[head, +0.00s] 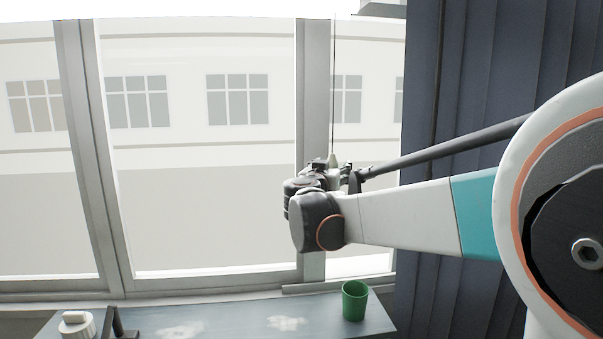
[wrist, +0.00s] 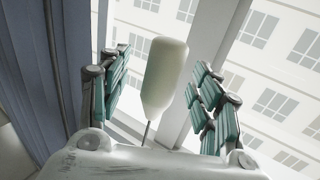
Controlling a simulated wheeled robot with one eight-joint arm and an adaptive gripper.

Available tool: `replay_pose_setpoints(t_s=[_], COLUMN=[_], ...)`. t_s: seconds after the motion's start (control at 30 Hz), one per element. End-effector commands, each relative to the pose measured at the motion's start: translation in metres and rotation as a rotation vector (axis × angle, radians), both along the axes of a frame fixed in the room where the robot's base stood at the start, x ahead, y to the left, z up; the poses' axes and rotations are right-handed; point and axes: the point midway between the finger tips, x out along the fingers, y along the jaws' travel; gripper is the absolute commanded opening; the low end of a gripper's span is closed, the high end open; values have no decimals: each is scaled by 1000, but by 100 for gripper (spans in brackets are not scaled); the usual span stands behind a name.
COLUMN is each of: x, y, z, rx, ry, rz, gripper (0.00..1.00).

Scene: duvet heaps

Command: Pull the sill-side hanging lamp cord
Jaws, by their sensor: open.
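The lamp cord (head: 333,85) hangs as a thin dark line in front of the window frame in the head view. It ends in a small pale pull (head: 333,160) at my gripper (head: 326,172). In the wrist view the pull (wrist: 163,75) is a pale, rounded, bottle-shaped piece with the thin cord (wrist: 146,134) leaving its narrow end. My gripper (wrist: 161,68) is open, with one green-padded finger on each side of the pull. Gaps show between the pull and both fingers. In the head view my wrist partly hides the gripper's fingers.
A green cup (head: 354,301) stands on the sill (head: 235,326) below my wrist. A white object (head: 76,324) and a dark bracket-like object (head: 118,322) are at the sill's left. A dark blue curtain (head: 470,90) hangs at right, behind my arm. The air left of my gripper is clear.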

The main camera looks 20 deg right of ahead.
Motion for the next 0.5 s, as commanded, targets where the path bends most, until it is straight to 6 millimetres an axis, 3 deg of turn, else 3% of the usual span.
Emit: replay_pose_setpoints(t_s=[0.5], x=[-27], y=[27], z=[0], rx=[0], ry=[0], rz=[1], gripper=[58])
